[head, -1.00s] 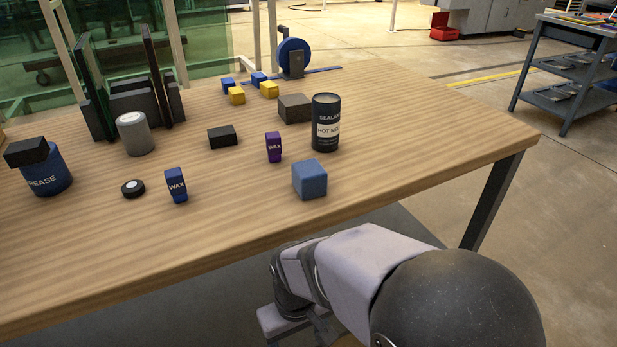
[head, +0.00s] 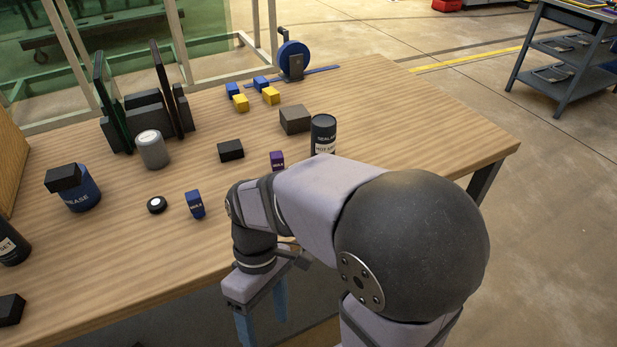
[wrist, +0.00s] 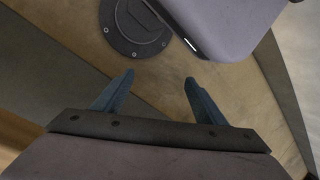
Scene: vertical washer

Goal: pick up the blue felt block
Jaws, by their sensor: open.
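The large blue block, the likely felt block, is not visible now; my arm covers the part of the table where it stood. Two small blue blocks (head: 233,90) and (head: 261,83) sit at the back of the table beside small yellow blocks. My gripper (head: 262,322) hangs over the floor just off the table's front edge, fingers pointing down. In the wrist view my gripper (wrist: 159,80) has its two blue fingers apart with nothing between them.
On the wooden table (head: 400,130) stand a dark sealant can (head: 323,135), a purple wax box (head: 277,160), a blue wax box (head: 195,204), a grey-brown block (head: 295,119), a black block (head: 231,150) and a grey can (head: 151,150). The right end is clear.

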